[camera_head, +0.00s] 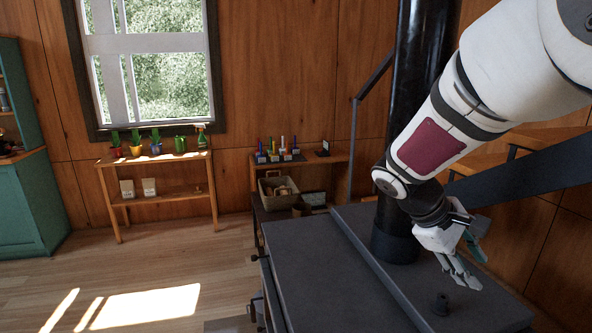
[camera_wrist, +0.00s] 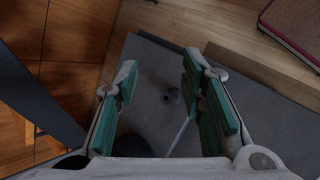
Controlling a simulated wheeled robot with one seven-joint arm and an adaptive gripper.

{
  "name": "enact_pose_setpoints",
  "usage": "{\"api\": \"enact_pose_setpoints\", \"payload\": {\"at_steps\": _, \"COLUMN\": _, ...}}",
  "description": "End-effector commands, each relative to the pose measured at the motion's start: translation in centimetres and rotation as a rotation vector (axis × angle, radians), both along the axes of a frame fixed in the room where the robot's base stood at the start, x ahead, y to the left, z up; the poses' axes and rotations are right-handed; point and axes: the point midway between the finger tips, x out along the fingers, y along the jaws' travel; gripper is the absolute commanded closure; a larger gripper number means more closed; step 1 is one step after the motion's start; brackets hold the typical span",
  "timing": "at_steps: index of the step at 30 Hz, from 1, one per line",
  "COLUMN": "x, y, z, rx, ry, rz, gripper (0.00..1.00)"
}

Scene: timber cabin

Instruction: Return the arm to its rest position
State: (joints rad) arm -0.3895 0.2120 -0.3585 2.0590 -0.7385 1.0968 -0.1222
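My gripper (camera_head: 466,264) is at the right in the head view, at the end of my white arm, and points down above the dark grey flat top (camera_head: 345,275). In the wrist view my gripper (camera_wrist: 158,75) has its two green-padded fingers wide apart, with nothing between the pads. The gap between the fingers and the grey top is hard to judge.
A thick black pipe (camera_head: 412,100) rises from the grey top close beside my arm. A low shelf with potted plants (camera_head: 155,158) stands under the window. A wooden bench (camera_head: 332,158) holds small coloured items. A dark red book-like thing (camera_wrist: 298,25) lies on wood. Open floor is at left.

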Motion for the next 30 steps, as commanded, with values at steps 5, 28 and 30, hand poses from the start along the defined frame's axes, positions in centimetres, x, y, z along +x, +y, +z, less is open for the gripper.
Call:
{"api": "enact_pose_setpoints", "payload": {"at_steps": 5, "x": -5.5, "y": 1.8, "z": 2.3, "rx": 0.206, "ry": -0.123, "rz": -0.112, "gripper": 0.64}}
{"api": "enact_pose_setpoints", "payload": {"at_steps": 28, "x": -21.9, "y": 11.9, "z": 7.3, "rx": 0.766, "ry": -0.580, "rz": -0.417, "gripper": 0.64}}
{"api": "enact_pose_setpoints", "payload": {"at_steps": 30, "x": -22.1, "y": 12.2, "z": 7.3, "rx": 0.776, "ry": -0.591, "rz": -0.423, "gripper": 0.64}}
